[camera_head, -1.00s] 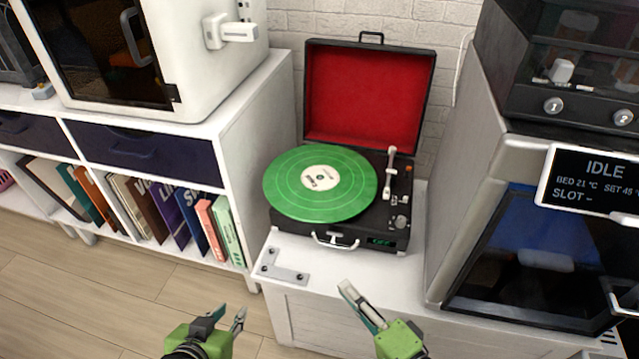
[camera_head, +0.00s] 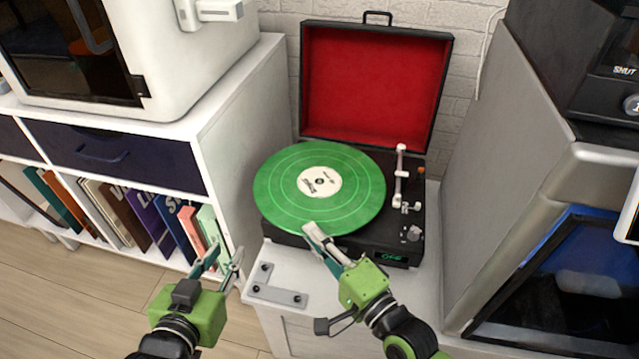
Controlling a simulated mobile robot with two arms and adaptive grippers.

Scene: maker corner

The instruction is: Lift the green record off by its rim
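The green record (camera_head: 346,206) lies flat on the black turntable case (camera_head: 413,246), its rim overhanging the case at the left. The tone arm (camera_head: 399,175) stands to the right of the record, off it. My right gripper (camera_head: 318,240) is at the record's front rim, its fingertip close to the edge; I cannot tell whether it touches.
The open red-lined lid (camera_head: 375,85) stands behind the record. A white shelf with books (camera_head: 165,215) is on the left, and a grey machine (camera_head: 520,170) is on the right. A metal bracket (camera_head: 277,290) lies on the white stand top in front.

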